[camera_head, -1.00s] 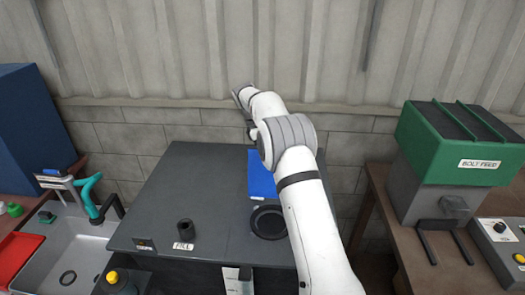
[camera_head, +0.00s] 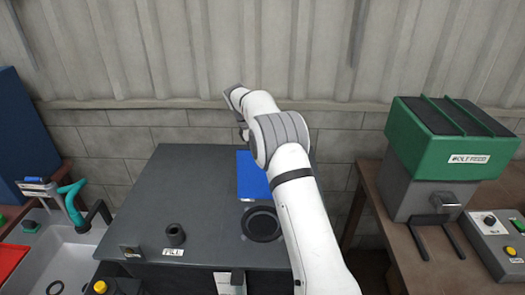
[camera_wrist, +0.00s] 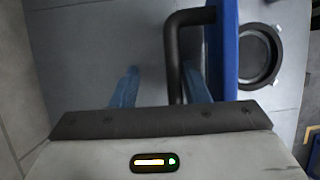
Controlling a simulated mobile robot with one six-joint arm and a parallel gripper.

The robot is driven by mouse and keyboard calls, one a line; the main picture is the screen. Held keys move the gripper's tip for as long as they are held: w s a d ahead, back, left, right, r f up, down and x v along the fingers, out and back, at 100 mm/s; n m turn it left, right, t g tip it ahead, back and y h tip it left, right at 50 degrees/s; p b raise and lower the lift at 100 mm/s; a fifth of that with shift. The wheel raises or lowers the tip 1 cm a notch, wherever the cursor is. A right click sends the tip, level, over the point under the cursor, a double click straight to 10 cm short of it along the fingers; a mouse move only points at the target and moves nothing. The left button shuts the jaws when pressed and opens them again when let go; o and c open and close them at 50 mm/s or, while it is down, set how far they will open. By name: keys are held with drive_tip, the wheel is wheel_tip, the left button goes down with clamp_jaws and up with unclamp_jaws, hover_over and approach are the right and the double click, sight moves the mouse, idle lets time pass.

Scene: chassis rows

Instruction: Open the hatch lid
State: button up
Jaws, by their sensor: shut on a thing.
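The blue hatch lid (camera_head: 252,176) stands up, roughly upright, behind a round black-rimmed opening (camera_head: 262,224) on the dark grey cabinet top. In the wrist view the lid (camera_wrist: 222,50) shows nearly edge-on, with the opening (camera_wrist: 258,55) uncovered to its right. A dark bent bar handle (camera_wrist: 176,60) sticks out from the lid's left face. My gripper (camera_wrist: 162,72) has its two blue fingers on either side of this handle and is shut on it. In the head view my arm hides the gripper, the handle and part of the lid.
The grey cabinet top (camera_head: 190,215) carries a short black cylinder (camera_head: 175,235) at front. A corrugated wall rises behind. A green-topped machine (camera_head: 450,135) and a control box (camera_head: 497,240) stand at right; a sink (camera_head: 75,245) with a teal tap stands at left.

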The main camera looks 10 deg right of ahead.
drive_tip(key=shift+w+a, duration=0.1)
drive_tip(key=shift+a, duration=0.05)
idle(0.3)
drive_tip(key=v, duration=0.7)
drive_tip(key=shift+r, duration=0.35)
drive_tip(key=shift+a, duration=0.1)
